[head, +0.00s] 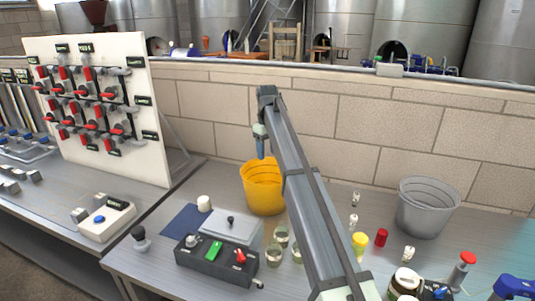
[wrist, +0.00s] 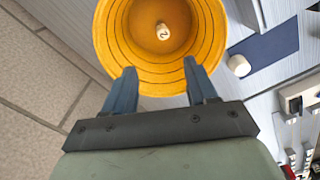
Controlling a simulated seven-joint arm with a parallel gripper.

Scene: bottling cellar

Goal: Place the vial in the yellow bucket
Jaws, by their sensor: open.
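The yellow bucket (head: 264,205) stands on the bench near the wall, and its open mouth (wrist: 108,40) fills the top of the wrist view. A small whitish vial with a dark mark (wrist: 163,31) shows inside the bucket, near the middle of its floor; I cannot tell whether it touches the floor. The bucket wall hides it in the head view. My gripper (head: 261,155) is above the bucket, pointing down. In the wrist view its two fingers (wrist: 160,82) are apart with nothing between them, over the bucket's near rim.
A grey bucket (head: 425,222) stands at right. Similar small vials (head: 354,222), a yellow-capped jar (head: 359,243) and a red cap (head: 381,238) stand right of my arm. Glass jars (head: 281,236), a control box (head: 216,262) and a white cylinder (head: 204,203) are left.

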